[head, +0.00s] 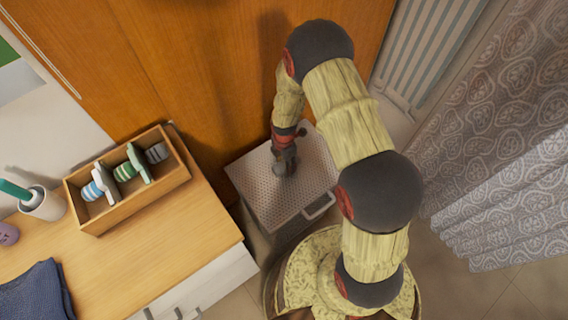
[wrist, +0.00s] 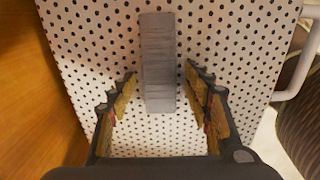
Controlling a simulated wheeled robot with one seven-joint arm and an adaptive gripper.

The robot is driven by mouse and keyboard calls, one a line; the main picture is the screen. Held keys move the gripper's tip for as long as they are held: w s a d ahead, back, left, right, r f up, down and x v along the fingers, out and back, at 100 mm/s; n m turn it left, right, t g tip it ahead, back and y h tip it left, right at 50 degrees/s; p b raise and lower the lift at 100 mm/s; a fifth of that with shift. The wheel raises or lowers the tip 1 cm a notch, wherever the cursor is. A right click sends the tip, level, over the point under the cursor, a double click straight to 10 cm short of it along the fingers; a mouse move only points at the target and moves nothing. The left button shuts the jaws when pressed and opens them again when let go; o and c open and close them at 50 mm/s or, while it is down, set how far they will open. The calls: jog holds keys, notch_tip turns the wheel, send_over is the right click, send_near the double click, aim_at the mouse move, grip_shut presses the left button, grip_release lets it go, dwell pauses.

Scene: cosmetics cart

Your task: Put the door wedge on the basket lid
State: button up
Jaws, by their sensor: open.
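The door wedge (wrist: 158,60) is a grey, narrow, ridged block. In the wrist view it lies on the white perforated basket lid (wrist: 235,60), pointing away from me. My gripper (wrist: 161,88) is open, with one finger on each side of the wedge's near end and a visible gap on both sides. In the head view my gripper (head: 284,166) is low over the lid (head: 254,176), and I cannot make out the wedge apart from it there.
A wooden cabinet side (head: 200,60) rises behind the basket. At left, a wooden tray (head: 112,217) with several striped items stands on a wooden top, near a cup (head: 42,205) and blue cloth (head: 38,292). The basket has a side handle (head: 320,206). A patterned curtain (head: 500,150) hangs at right.

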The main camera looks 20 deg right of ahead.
notch_tip(320, 180, up, 12)
jog(key=p, duration=0.4)
notch_tip(320, 180, up, 14)
jog(key=r+m+t, duration=0.1)
jog(key=m, duration=0.4)
send_over(284, 165)
jog(key=s+r+m+t, duration=0.2)
jog(key=s+r+m, duration=0.25)
jog(key=r, duration=0.85)
jog(key=s+d+r+m+t, duration=0.1)
jog(key=s+r+m+t, duration=0.1)
jog(key=s+r+m, duration=1)
jog(key=s+r, duration=0.1)
jog(key=s, duration=0.3)
jog(key=shift+s+d+t, duration=0.15)
jog(key=shift+s+t, duration=0.1)
jog(key=shift+t, duration=0.05)
jog(key=shift+c, duration=0.7)
